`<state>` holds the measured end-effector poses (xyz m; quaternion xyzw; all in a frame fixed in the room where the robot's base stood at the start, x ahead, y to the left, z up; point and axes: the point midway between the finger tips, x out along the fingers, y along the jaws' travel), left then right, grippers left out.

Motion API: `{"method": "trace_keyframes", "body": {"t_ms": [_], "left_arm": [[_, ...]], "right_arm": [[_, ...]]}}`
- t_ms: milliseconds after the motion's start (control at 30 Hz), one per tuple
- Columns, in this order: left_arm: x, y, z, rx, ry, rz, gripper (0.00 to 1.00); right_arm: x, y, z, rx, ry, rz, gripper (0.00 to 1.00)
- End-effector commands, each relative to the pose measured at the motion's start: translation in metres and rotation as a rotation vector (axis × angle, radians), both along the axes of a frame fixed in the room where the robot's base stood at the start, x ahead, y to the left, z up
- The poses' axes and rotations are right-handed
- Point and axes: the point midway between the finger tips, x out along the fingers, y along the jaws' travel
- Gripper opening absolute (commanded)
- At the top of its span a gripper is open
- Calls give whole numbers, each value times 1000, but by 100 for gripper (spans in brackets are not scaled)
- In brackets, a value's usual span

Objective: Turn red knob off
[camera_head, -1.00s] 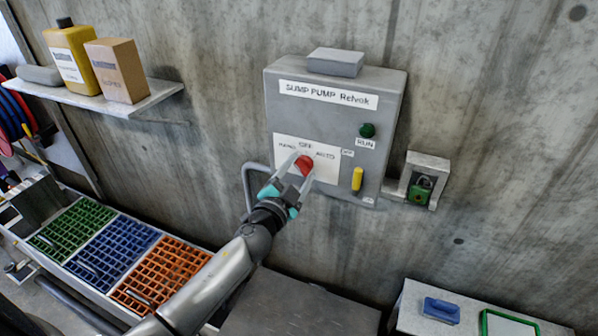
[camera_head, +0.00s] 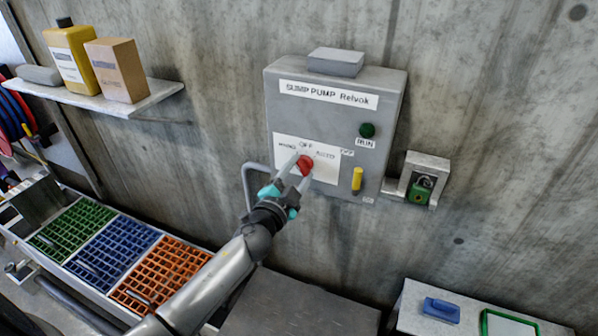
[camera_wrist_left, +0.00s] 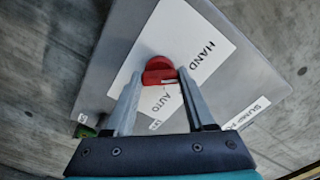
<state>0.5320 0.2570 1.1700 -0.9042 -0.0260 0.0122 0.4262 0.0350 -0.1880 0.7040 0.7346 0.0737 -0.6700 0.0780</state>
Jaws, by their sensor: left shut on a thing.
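The red knob (camera_head: 306,163) sits on the white label plate (camera_head: 322,178) of the grey sump pump box (camera_head: 290,113). The plate reads HAND, OFF and AUTO around the knob. My left gripper (camera_head: 301,169) reaches up to the knob from the lower left, with one finger on each side. In the left wrist view the red knob (camera_wrist_left: 158,68) sits between the tips of my left gripper (camera_wrist_left: 159,78), which is shut on it. The fingers hide part of the knob and plate, and I cannot tell which label it points at. My right gripper is not in view.
The box also has a green RUN light (camera_head: 367,130) and a yellow handle (camera_head: 357,179). A bent grey pipe (camera_head: 247,180) runs beside it on the left. A small box with a green padlock (camera_head: 421,190) is to its right. Coloured bins (camera_head: 120,250) stand at lower left.

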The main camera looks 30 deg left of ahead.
Motion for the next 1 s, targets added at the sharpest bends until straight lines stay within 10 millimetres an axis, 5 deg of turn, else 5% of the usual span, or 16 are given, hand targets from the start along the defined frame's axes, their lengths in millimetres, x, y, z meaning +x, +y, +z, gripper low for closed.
{"method": "trace_keyframes", "body": {"t_ms": [600, 1000], "left_arm": [[0, 0, 0, 489, 28, -1, 0], [0, 0, 0, 666, 39, -1, 0]], "right_arm": [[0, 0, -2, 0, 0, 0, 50], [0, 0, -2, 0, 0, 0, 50]]}}
